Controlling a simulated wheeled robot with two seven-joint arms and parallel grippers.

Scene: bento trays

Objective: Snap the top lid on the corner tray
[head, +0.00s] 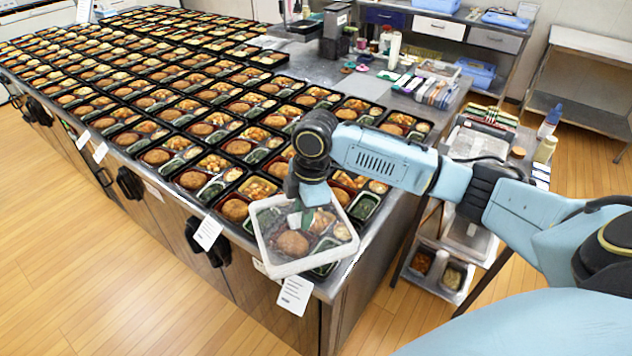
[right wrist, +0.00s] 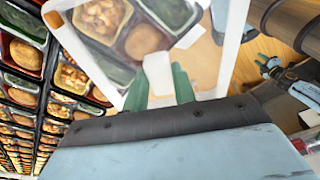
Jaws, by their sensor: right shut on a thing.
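The clear top lid with a whitish rim (head: 285,268) is over the corner tray (head: 328,267) at the near corner of the steel table. My right gripper (head: 303,214) is above the lid, shut on it. In the right wrist view the green fingers (right wrist: 160,84) pinch a small white tab on the lid (right wrist: 229,45). The lid looks tilted and not lined up with the tray; its rim seems apart from the tray. The tray's food shows through the lid, with a brown patty and green vegetables.
Rows of filled black trays (head: 190,150) cover the table behind and to the left, close to the lid. The table's front edge (head: 350,262) is just beside the corner tray. A cart (head: 440,262) with food containers stands to the right, below my right arm.

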